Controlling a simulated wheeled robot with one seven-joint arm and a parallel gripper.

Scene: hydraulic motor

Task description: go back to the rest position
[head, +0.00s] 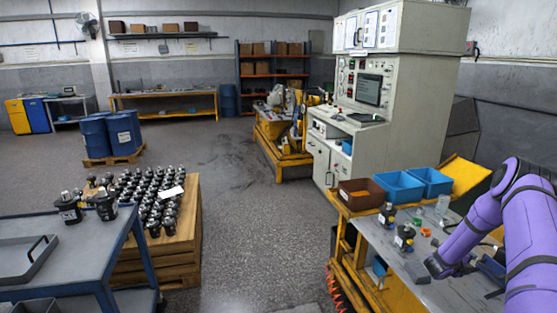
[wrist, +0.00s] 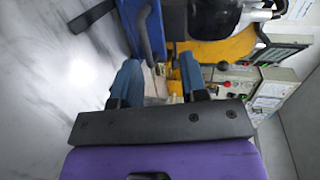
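My gripper (head: 432,266) is at the end of my purple arm, low over the grey-topped workbench (head: 450,295) at the right in the head view. In the wrist view my gripper (wrist: 158,64) has its two blue-grey fingers apart, and I see nothing held between them. Two black motor parts stand on the bench left of my gripper: a nearer one (head: 404,240) and a farther one (head: 387,216). They look upright. My gripper appears apart from both. The fingertips are too small to make out in the head view.
A brown bin (head: 360,196) and two blue bins (head: 400,188) line the bench's back. Small orange and green pieces lie near the motors. A tall control cabinet (head: 400,95) stands behind. A pallet of motors (head: 190,235) and a blue cart (head: 90,255) stand left. Floor between is clear.

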